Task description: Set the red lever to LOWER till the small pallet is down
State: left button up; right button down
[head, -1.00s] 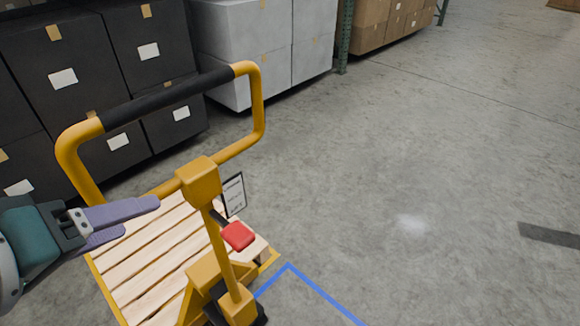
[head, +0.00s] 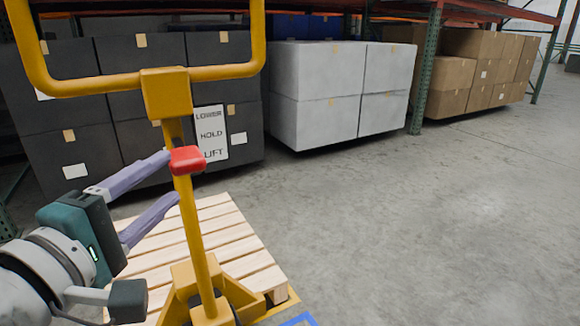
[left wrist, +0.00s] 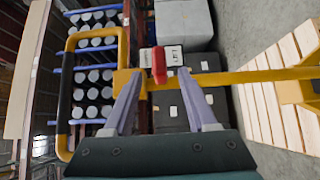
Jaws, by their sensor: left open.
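The red lever (head: 187,160) sticks out from the yellow pallet truck's post (head: 190,215), below the handle's block. In the head view it appears level with the LIFT line of the white LOWER / HOLD / LIFT sign (head: 211,134). My left gripper (head: 170,177) is open, its purple fingertips close to the lever and post. In the left wrist view the lever (left wrist: 159,65) shows between the two fingertips (left wrist: 159,75); I see no clear contact. The small wooden pallet (head: 235,250) lies on the truck's forks; its height above the floor is unclear. My right gripper is out of view.
The yellow handle loop (head: 225,71) rises above the lever. Black boxes (head: 65,115), white boxes (head: 318,120) and brown boxes (head: 462,87) stand behind under racking. A blue floor line (head: 300,320) shows at the bottom. The floor on the right is clear.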

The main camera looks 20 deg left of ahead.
aim_at(198, 147)
pick_arm(q)
jog(key=w, duration=0.3)
jog(key=w+b, duration=0.1)
jog(key=w, duration=0.5)
jog(key=shift+w+a+b, duration=0.35)
jog(key=shift+a+b, duration=0.05)
jog(key=shift+c, duration=0.2)
grip_shut()
jog(key=shift+r, duration=0.15)
dwell(0.6)
